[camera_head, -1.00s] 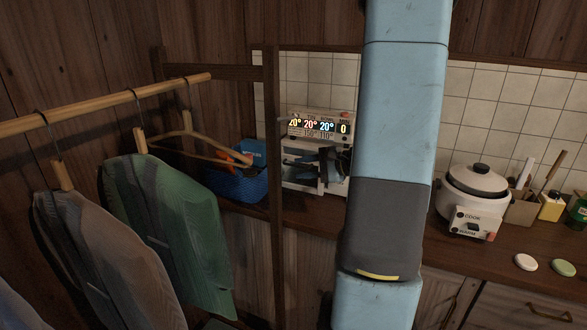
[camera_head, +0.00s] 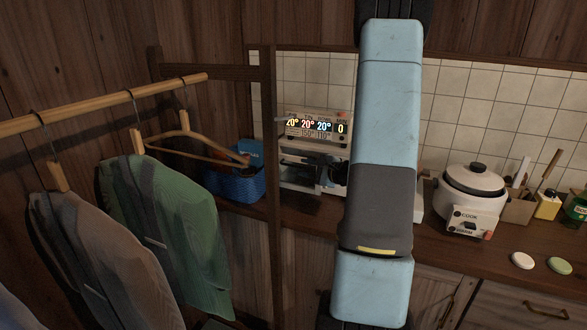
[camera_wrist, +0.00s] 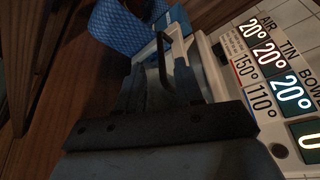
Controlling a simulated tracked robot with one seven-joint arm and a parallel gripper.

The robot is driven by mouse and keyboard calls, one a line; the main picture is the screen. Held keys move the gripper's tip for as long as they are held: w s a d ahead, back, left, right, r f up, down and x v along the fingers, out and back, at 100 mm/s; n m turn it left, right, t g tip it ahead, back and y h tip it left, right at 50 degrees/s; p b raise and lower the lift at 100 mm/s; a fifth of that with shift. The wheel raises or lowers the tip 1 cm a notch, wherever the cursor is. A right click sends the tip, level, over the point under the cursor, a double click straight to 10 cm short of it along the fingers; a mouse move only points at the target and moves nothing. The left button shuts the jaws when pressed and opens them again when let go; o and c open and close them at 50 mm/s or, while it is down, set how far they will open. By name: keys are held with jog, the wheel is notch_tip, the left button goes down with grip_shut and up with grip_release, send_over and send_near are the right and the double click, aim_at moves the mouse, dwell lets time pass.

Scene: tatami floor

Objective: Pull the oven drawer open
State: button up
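The oven (camera_head: 342,126) is a small pale appliance on the counter, with a lit panel of temperatures across its top. Below the panel is a dark opening. My arm hides the oven's right part in the head view. My gripper is dark and partly seen in front of the oven's lower front. In the wrist view my gripper (camera_wrist: 165,88) reaches toward the oven's lower front, beside the panel (camera_wrist: 268,75). A thin black bar, perhaps the drawer handle (camera_wrist: 163,48), shows by the fingertips. I cannot tell whether the fingers touch or surround it.
A blue basket (camera_head: 236,186) stands left of the oven. A clothes rail (camera_head: 95,105) with hung garments and a dark post (camera_head: 271,200) stand at the left. A white cooker (camera_head: 473,190) and jars are on the right of the counter (camera_head: 440,240).

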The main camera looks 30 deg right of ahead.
jog(key=shift+x, duration=2.7)
grip_shut()
